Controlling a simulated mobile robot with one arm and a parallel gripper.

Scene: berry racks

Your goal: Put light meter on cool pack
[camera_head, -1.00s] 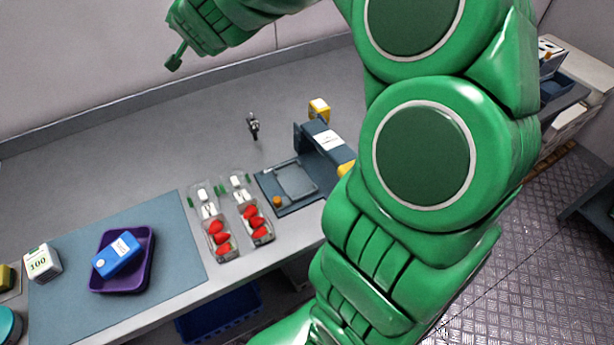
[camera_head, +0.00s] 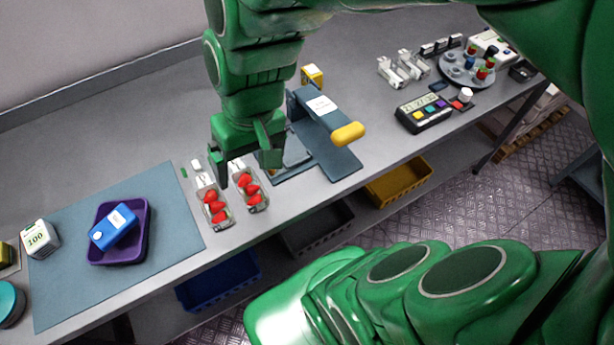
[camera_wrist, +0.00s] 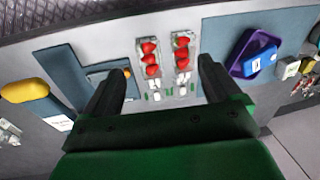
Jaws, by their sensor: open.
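A blue pack (camera_head: 112,228) with a white label and white round cap, which looks like the cool pack, lies in a purple tray (camera_head: 143,246). The pack also shows in the wrist view (camera_wrist: 256,64). My gripper (camera_head: 245,164) is open and empty above the bench, behind the strawberry punnets. Its two fingers stand apart in the wrist view (camera_wrist: 162,72). I cannot surely identify the light meter. A small dark upright item stood on the bench earlier where my gripper and arm now block the view.
Two punnets of strawberries (camera_head: 216,209) (camera_head: 252,190) lie near the front edge. A dark sealer with a yellow handle (camera_head: 348,134) stands right of them. A white "100" block (camera_head: 40,238) is left of the tray. The blue mat (camera_head: 175,215) has free room right of the tray.

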